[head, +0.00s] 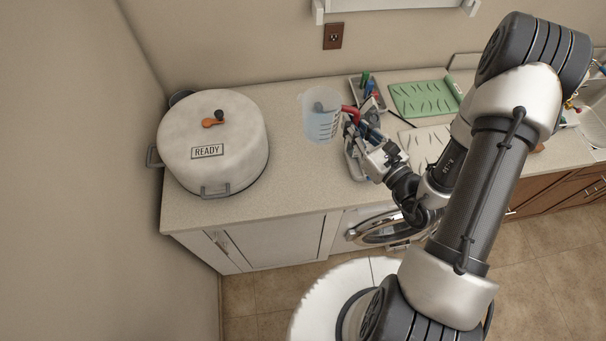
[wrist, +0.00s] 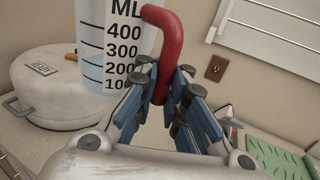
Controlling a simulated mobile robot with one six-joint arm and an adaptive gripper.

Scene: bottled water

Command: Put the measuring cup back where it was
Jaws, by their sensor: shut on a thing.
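The measuring cup (head: 321,122) is a clear, bluish cup with black marks and a red handle (head: 352,114). In the head view it is upright at the middle of the counter, right of the big white pot. My gripper (head: 358,122) is to its right, with its fingers shut on the red handle. In the wrist view the cup (wrist: 108,45) shows its scale from 100 to 400 ML, and the red handle (wrist: 168,50) runs down between the blue fingers of my gripper (wrist: 163,90). I cannot tell whether the cup's base touches the counter.
A white pot (head: 212,143) marked READY stands at the left end of the counter. Behind my gripper is a tray (head: 354,84) of small coloured items. A green mat (head: 420,97) with small dark items lies to the right. Bare counter (head: 290,180) lies in front of the cup.

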